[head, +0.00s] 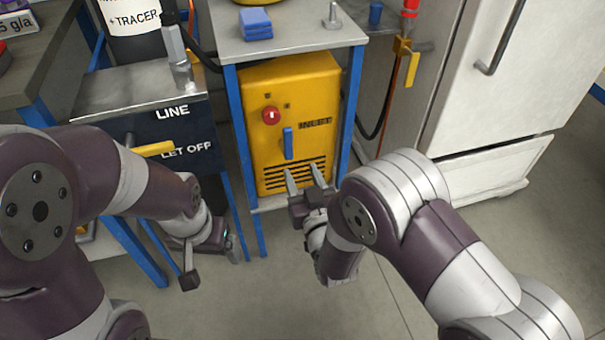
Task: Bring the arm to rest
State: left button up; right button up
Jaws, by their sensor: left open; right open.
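My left arm (95,170) comes in from the left, bent, with its wrist hanging low beside the bench legs. My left gripper (210,250) is open and empty above the floor; its fingers are only partly visible. My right arm (440,240) reaches in from the lower right. My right gripper (303,178) is open, its two fingers apart and pointing at the vents of the yellow charging unit (290,95). Nothing is between these fingers. I cannot tell whether they touch the unit.
The yellow unit has a red knob (271,115) and a blue handle (288,143), and sits in a blue-legged stand (290,35). A dark panel with a yellow lever (154,149) is at left. A white fridge (490,70) stands right. The floor (290,300) in front is clear.

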jog(key=s+d+f+g+h, duration=0.3)
jog(key=s+d+f+g, duration=0.1)
jog(key=s+f+g, duration=0.55)
jog(key=s+d+r+m+g+h+p, duration=0.25)
jog(key=s+d+r+g, duration=0.55)
jog(key=d, duration=0.6)
notch_tip(320, 180, up, 41)
jog(key=d+m+t+p, duration=0.1)
jog(key=d+p, duration=0.1)
jog(key=p, duration=3.6)
jog(key=shift+w+f+t, duration=0.15)
jog(key=shift+w+t, duration=0.15)
jog(key=shift+t, duration=0.05)
